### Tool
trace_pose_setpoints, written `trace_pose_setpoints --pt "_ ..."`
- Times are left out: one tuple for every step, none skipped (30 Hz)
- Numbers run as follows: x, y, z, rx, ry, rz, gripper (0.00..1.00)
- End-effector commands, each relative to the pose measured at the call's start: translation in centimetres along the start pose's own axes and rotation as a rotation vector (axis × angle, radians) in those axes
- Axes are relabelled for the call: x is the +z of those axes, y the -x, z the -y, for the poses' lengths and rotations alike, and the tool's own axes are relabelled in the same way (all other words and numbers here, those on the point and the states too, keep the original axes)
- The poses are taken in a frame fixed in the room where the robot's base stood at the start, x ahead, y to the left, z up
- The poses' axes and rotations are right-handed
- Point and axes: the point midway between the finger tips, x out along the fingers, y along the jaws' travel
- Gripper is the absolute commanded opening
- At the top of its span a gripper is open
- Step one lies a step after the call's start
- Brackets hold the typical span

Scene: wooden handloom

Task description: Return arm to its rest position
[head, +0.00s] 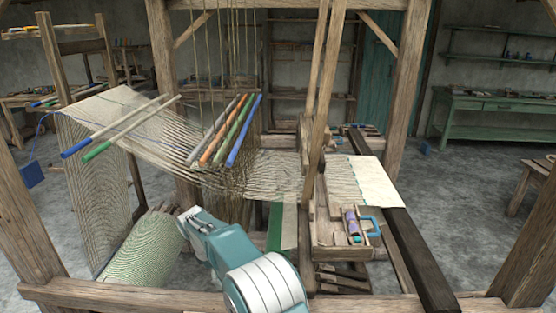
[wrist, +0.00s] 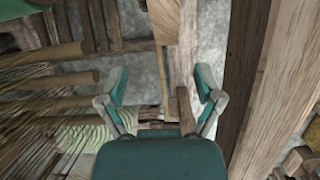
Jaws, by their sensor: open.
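My teal arm rises from the bottom middle of the head view, with its white-banded joint nearest the camera. My gripper (wrist: 160,87) shows in the wrist view with its two fingers spread wide and nothing between them. Below it are wooden loom beams and patches of grey floor. In the head view, the far end of my arm points up and left, near the striped cloth roll (head: 147,250). The fingers are hard to make out there.
The loom's front beam (head: 120,295) crosses close below my arm. Warp threads (head: 245,180) with several coloured rods (head: 228,135) stretch above it. A wooden tray (head: 340,253) with a purple spool (head: 351,221) sits to the right. A green bench (head: 490,115) stands at the back.

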Motion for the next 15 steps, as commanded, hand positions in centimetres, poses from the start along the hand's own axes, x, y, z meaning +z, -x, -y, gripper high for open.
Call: trace_pose_setpoints --pt "2.0 1.8 -0.5 0.008 -0.047 -0.022 0.84" --pt "3.1 2.7 -0.6 0.010 -0.076 -0.033 0.84" --pt "4.5 3.8 -0.7 0.014 -0.113 -0.047 0.84" --pt "5.6 4.5 -0.8 0.016 -0.142 -0.058 0.84" --pt "6.7 5.3 -0.7 0.018 -0.170 -0.070 0.84" --pt "8.1 6.3 -0.7 0.021 -0.209 -0.085 0.84" --pt "9.2 7.0 -0.6 0.022 -0.236 -0.095 0.84" --pt "10.3 7.7 -0.5 0.025 -0.265 -0.106 0.84" --pt "11.7 8.5 -0.3 0.029 -0.303 -0.120 0.84" --pt "12.8 9.1 -0.1 0.030 -0.332 -0.130 0.84" --pt "13.8 9.7 0.1 0.033 -0.360 -0.141 0.84" --pt "15.2 10.5 0.5 0.036 -0.398 -0.156 0.84" --pt "16.3 11.1 0.8 0.038 -0.426 -0.167 0.84" --pt "17.3 11.6 1.2 0.040 -0.456 -0.177 0.84" --pt "18.7 12.2 1.7 0.043 -0.493 -0.191 0.84"
